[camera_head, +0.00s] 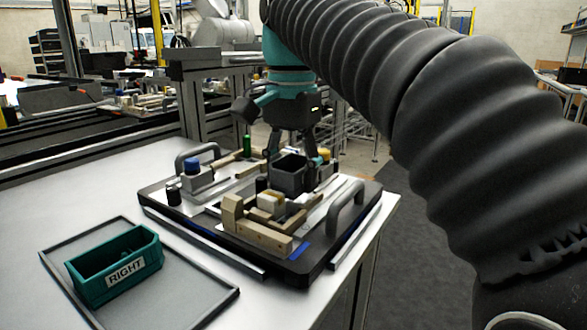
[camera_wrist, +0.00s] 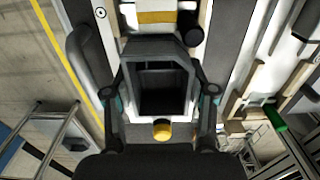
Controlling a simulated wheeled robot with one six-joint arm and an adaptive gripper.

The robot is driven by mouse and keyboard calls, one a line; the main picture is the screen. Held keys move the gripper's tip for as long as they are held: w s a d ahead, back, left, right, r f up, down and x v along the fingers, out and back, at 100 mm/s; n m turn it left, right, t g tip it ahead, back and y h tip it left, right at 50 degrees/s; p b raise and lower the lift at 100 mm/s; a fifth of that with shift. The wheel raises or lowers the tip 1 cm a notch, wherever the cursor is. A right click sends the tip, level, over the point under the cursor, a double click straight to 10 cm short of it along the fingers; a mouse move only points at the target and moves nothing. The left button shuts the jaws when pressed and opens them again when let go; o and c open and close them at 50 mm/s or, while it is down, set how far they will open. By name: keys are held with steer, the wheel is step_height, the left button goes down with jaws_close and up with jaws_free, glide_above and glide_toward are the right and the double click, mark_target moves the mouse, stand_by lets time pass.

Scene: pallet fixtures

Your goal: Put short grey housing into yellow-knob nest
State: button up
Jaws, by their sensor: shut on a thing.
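The short grey housing (camera_head: 288,175) is a dark, open-topped box. My gripper (camera_head: 297,160) is shut on it, with one finger on each side in the wrist view (camera_wrist: 160,84). The housing (camera_wrist: 158,46) is upright, over the right rear part of the pallet. The yellow knob (camera_head: 324,154) is just behind it in the head view. In the wrist view the knob (camera_wrist: 161,130) sits close below the housing's lower edge. The housing and my fingers hide the nest floor, so I cannot tell whether the housing touches it.
The dark pallet (camera_head: 222,236) also carries a blue knob (camera_head: 192,164), a green post (camera_head: 247,144), beige blocks (camera_head: 262,238) and black pegs. A raised handle (camera_head: 346,207) stands at its right edge. A teal bin marked RIGHT (camera_head: 117,272) lies on a grey tray (camera_head: 203,310) at front left.

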steer(key=shift+f, duration=0.6)
stand_by(0.7)
steer(key=o, duration=1.2)
